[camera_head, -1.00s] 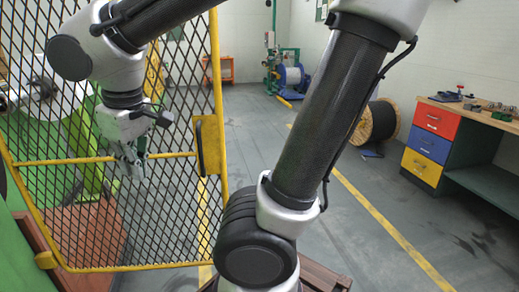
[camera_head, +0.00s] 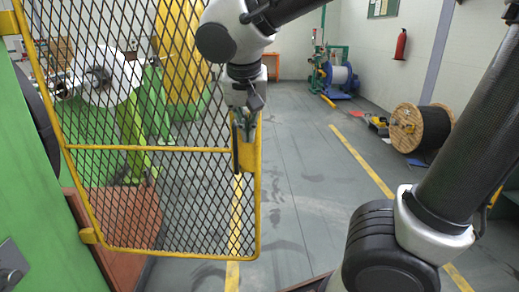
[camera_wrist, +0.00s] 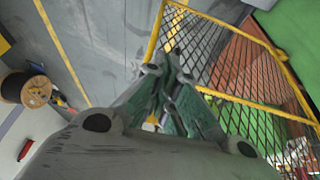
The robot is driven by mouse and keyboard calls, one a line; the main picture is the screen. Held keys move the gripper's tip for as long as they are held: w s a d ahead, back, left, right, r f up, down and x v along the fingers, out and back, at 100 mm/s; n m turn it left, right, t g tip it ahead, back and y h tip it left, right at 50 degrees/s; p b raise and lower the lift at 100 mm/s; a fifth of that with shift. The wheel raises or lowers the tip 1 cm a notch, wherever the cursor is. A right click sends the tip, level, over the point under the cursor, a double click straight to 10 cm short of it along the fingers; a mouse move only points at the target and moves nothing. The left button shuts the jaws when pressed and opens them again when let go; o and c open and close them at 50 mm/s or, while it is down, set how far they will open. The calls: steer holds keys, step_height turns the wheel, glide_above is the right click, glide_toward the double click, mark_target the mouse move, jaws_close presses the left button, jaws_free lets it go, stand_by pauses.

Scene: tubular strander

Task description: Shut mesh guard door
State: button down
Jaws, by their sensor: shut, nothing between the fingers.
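The mesh guard door (camera_head: 150,149) has a yellow frame and dark diamond mesh. It stands out from the green machine side at left in the head view, its free edge over the aisle floor. A yellow plate with a dark upright handle (camera_head: 235,152) sits on that free edge. My gripper (camera_head: 244,132) points down in front of the plate's upper part and hides some of it; I cannot tell whether it touches. In the wrist view the door's yellow frame (camera_wrist: 155,28) and mesh lie just beyond my shut, empty fingertips (camera_wrist: 166,62).
A green panel (camera_head: 40,190) is at far left. Behind the mesh are a white spool (camera_head: 112,78) and green machine parts. A cable reel (camera_head: 420,127) and a fire extinguisher (camera_head: 400,44) are at right. Grey floor (camera_head: 300,180) right of the door is clear.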

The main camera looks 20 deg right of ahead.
mark_target(251, 149)
steer(key=x, duration=0.3)
steer(key=w+x, duration=0.1)
steer(key=x, duration=0.3)
steer(key=w+r+x, duration=0.1)
steer(key=x, duration=0.3)
steer(key=shift+w+d+f, duration=0.1)
steer(key=shift+w+d, duration=0.15)
steer(key=shift+d, duration=0.15)
steer(key=shift+w+d, duration=0.2)
steer(key=shift+w, duration=0.3)
